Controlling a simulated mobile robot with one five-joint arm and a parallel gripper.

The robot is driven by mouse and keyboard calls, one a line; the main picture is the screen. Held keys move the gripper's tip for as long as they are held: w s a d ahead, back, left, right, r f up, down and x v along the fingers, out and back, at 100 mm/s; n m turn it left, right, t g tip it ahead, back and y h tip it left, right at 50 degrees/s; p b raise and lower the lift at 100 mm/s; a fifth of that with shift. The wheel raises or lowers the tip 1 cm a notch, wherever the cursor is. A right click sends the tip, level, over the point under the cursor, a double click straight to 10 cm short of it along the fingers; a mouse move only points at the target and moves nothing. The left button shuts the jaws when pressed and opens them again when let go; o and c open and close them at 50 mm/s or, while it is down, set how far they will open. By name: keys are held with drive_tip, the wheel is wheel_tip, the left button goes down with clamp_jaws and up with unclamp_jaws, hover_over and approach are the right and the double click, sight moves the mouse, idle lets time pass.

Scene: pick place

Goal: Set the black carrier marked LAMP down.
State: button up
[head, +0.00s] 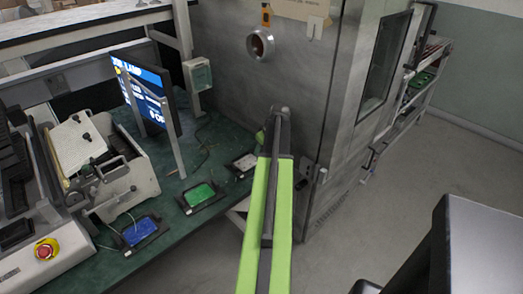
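Three flat dark carriers lie on the green bench top: one with a blue insert (140,230), one with a green insert (200,194) and one with a pale insert (246,162). I cannot read a LAMP mark on any of them, so I cannot tell which, if any, is the named carrier. My green arm reaches up from the bottom middle and bends at a dark joint near the grey cabinet. My gripper does not show, and whether it holds anything is hidden.
A screen (146,92) on metal posts shows text that seems to include LAMP. A tilted machine (115,170) and red stop button (45,251) are at left. The tall grey cabinet (225,80) stands behind the bench. Open floor (420,165) lies at right.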

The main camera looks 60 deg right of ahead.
drive_tip(key=shift+s+r+p, duration=0.1)
drive_tip(key=shift+r+p, duration=0.45)
drive_tip(key=p+v, duration=1)
drive_tip(key=v, duration=0.1)
drive_tip(key=shift+r, duration=0.1)
drive_tip(key=shift+s+a, duration=0.1)
